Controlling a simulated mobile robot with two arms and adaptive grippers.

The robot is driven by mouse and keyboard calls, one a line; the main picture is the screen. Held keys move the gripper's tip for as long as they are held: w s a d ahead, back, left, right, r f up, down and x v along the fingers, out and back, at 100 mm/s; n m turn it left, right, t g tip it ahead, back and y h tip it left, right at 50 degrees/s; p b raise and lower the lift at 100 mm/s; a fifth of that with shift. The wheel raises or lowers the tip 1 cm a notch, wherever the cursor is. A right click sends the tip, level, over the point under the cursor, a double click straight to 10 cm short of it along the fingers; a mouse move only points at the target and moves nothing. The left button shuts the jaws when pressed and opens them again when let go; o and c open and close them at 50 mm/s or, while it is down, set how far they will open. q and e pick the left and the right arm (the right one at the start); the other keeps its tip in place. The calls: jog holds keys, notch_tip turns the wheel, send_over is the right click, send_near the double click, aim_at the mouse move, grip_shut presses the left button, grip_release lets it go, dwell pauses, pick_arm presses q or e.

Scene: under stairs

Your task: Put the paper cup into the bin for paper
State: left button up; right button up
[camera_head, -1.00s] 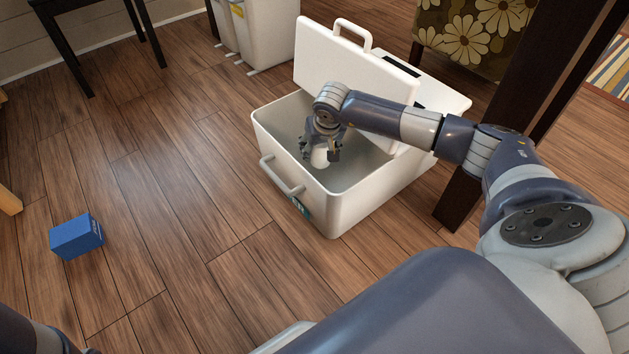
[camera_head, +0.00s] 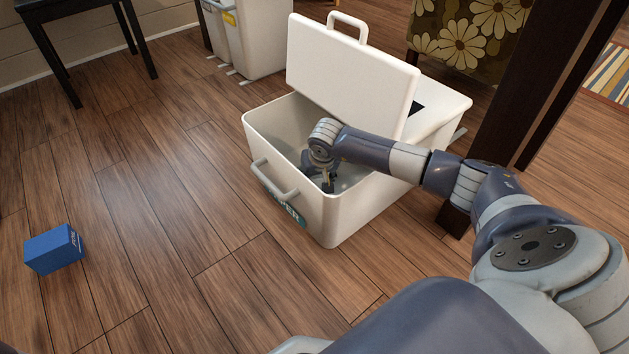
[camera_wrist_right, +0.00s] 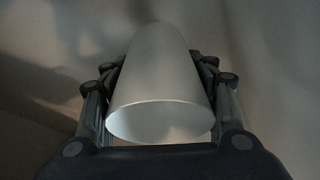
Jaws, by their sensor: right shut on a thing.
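The open white bin (camera_head: 345,219) stands on the floor in the head view, with the letters "PER" readable on a teal label on its front. Its lid (camera_head: 350,68) is tilted up at the back. My right gripper (camera_head: 326,180) reaches down inside the bin, below the rim, and its fingers are partly hidden by the front wall. In the right wrist view the white paper cup (camera_wrist_right: 162,75) sits between both fingers, and the gripper is shut on it. The cup cannot be made out in the head view. My left gripper is not in view.
A blue box (camera_head: 53,249) lies on the floor at the left. More white bins (camera_head: 252,37) stand behind. A dark post (camera_head: 510,90) and a flowered chair (camera_head: 468,35) are at the right.

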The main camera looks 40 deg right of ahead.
aim_at(320, 179)
jog(key=shift+f+b, duration=0.35)
jog(key=shift+f, duration=0.15)
jog(key=o, duration=1.6)
jog(key=p+v, duration=0.5)
jog(key=v, duration=0.1)
jog(key=p+v, duration=0.4)
jog(key=v, duration=0.3)
jog(key=shift+w+r+p, duration=0.1)
jog(key=shift+w+p, duration=0.1)
jog(key=shift+p, duration=0.15)
